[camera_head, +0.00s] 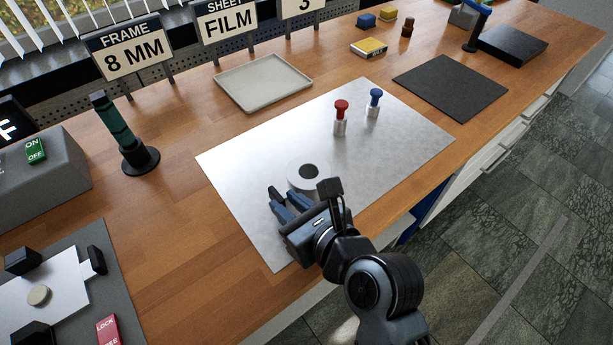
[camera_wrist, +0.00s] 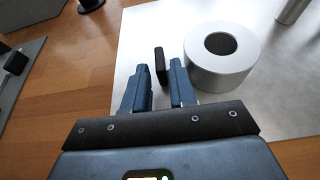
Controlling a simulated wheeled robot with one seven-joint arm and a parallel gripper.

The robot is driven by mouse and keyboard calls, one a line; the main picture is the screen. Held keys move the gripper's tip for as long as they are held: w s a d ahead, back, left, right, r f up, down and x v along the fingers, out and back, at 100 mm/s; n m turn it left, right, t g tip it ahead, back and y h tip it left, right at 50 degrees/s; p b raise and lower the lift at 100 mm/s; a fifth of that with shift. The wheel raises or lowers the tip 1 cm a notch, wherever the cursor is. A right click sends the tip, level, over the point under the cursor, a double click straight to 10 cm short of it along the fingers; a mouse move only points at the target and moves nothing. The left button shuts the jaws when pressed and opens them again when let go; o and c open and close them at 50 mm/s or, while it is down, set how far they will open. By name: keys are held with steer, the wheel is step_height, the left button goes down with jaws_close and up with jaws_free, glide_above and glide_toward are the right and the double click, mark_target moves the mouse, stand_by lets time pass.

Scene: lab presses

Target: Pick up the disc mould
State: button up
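The disc mould appears to be the thick silver ring (camera_head: 308,172) with a round hole. It stands flat on the metal sheet, near its front edge. My gripper (camera_head: 283,198) is low over the sheet, just left of and in front of the ring. In the wrist view the ring (camera_wrist: 222,75) is right of my gripper (camera_wrist: 158,75), close beside the right finger; I cannot tell if they touch. The blue fingers are apart, and the ring is not between them. A small dark piece (camera_wrist: 160,66) shows beyond the finger gap; I cannot tell what it is.
Red-topped (camera_head: 340,118) and blue-topped (camera_head: 374,103) plungers stand on the metal sheet (camera_head: 250,165) behind the ring. A pale tray (camera_head: 262,82), a dark green post (camera_head: 118,130) and a black mat (camera_head: 451,86) surround the sheet. A grey plate with clamps (camera_head: 65,285) is front left.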

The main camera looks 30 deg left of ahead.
steer(key=shift+w+a+f, duration=0.1)
steer(key=shift+a, duration=0.1)
steer(key=shift+c, duration=0.3)
jaws_close()
